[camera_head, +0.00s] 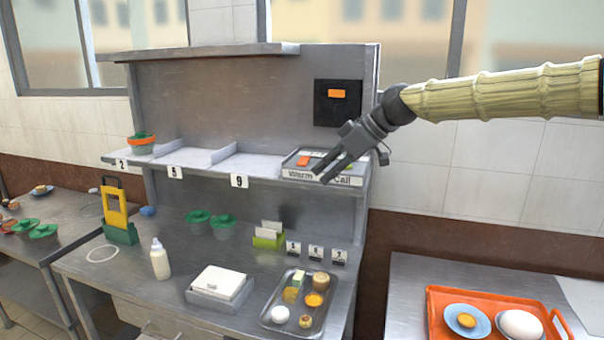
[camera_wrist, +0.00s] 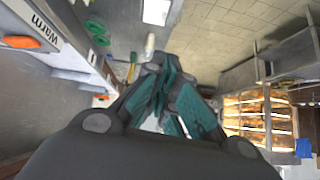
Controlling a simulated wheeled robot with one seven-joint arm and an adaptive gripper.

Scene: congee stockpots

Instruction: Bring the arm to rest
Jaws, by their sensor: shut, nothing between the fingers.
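My gripper (camera_head: 333,172) hangs in front of the right end of the steel shelf, close to the box labelled "Warm" and "Call" (camera_head: 325,178). My arm (camera_head: 500,92), in a pale ribbed sleeve, reaches in from the right edge. The gripper points down and to the left, and its fingers are shut with nothing held. I cannot tell whether they touch the box. In the wrist view the gripper (camera_wrist: 165,95) shows its teal finger pads together, and the "Warm" label (camera_wrist: 40,25) lies at the upper left.
Below the shelf, the steel counter (camera_head: 120,265) holds a metal tray (camera_head: 270,315) of food, a white scale-like block (camera_head: 220,285) and a white bottle (camera_head: 160,260). An orange tray (camera_head: 437,320) stands on the right-hand counter. A black panel (camera_head: 338,103) is on the back wall.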

